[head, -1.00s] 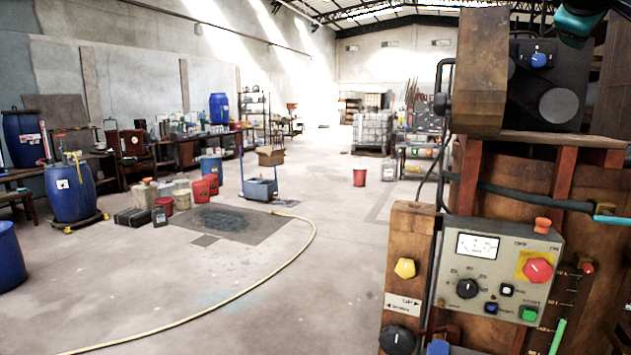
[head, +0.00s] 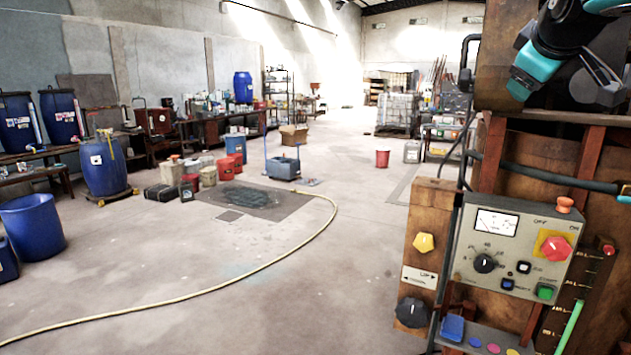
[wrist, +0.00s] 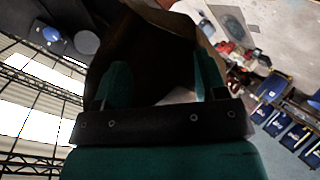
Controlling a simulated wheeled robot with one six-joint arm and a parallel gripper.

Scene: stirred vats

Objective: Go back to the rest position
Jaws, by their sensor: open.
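My gripper (wrist: 163,82) shows in the wrist view with its two teal fingers spread apart. Nothing is visibly held between them. In the head view my black and teal arm is at the top right, in front of the upper part of the wooden vat (head: 545,150). The control panel (head: 512,250) is on the vat's front below the arm, with a dial gauge, a black knob, a red button and a green button.
A wooden post (head: 432,215) with a yellow knob stands left of the panel. A yellow hose (head: 270,265) curves across the floor.

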